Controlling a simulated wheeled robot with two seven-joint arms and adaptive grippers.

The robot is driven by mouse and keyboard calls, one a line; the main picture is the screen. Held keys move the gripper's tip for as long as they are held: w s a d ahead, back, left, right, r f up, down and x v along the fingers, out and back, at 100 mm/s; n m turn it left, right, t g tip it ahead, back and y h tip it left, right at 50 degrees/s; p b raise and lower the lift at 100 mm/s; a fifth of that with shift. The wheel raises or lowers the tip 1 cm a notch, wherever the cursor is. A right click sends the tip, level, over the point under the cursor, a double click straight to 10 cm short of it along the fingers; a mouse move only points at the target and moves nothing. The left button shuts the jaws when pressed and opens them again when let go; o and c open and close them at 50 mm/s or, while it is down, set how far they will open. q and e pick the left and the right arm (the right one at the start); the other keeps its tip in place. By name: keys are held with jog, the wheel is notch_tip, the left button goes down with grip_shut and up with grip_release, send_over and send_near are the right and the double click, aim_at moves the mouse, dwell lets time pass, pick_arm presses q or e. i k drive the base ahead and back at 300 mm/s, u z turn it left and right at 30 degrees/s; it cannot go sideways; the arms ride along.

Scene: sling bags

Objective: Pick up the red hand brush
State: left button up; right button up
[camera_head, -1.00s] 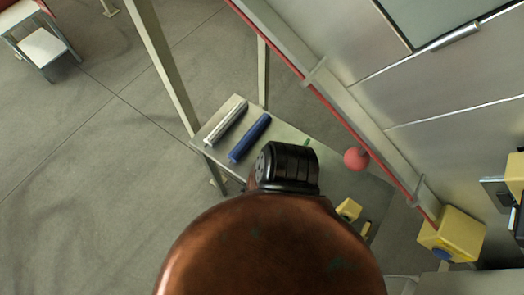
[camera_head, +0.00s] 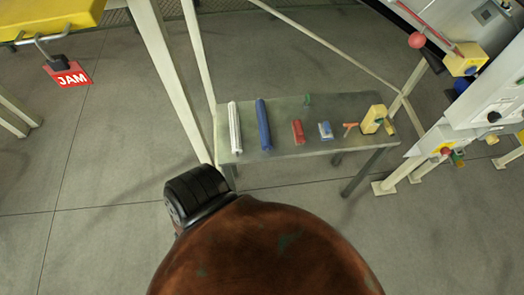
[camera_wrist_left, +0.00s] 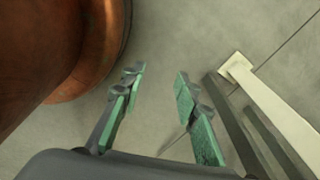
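A small red block-like object, which looks like the red hand brush (camera_head: 298,131), lies on a grey table (camera_head: 280,150) in the head view. It is between a blue roll and a small blue-and-white object, and nothing touches it. My left gripper (camera_wrist_left: 159,82) shows in the left wrist view, with its green-padded fingers apart and nothing between them. Grey floor is behind it, and the brush is not in that view. The left gripper cannot be made out in the head view. My right gripper is in neither view.
A white roll (camera_head: 234,128), the blue roll (camera_head: 263,124), the blue-and-white object (camera_head: 325,130), an orange-red object (camera_head: 350,128) and a yellow object (camera_head: 374,119) share the table. Pale frame posts stand beside it. A pale post (camera_wrist_left: 275,110) is right of my left gripper.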

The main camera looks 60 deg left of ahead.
aim_at(299, 133)
jog(key=k, duration=1)
jog(key=u, duration=1.45)
jog(key=i, duration=1)
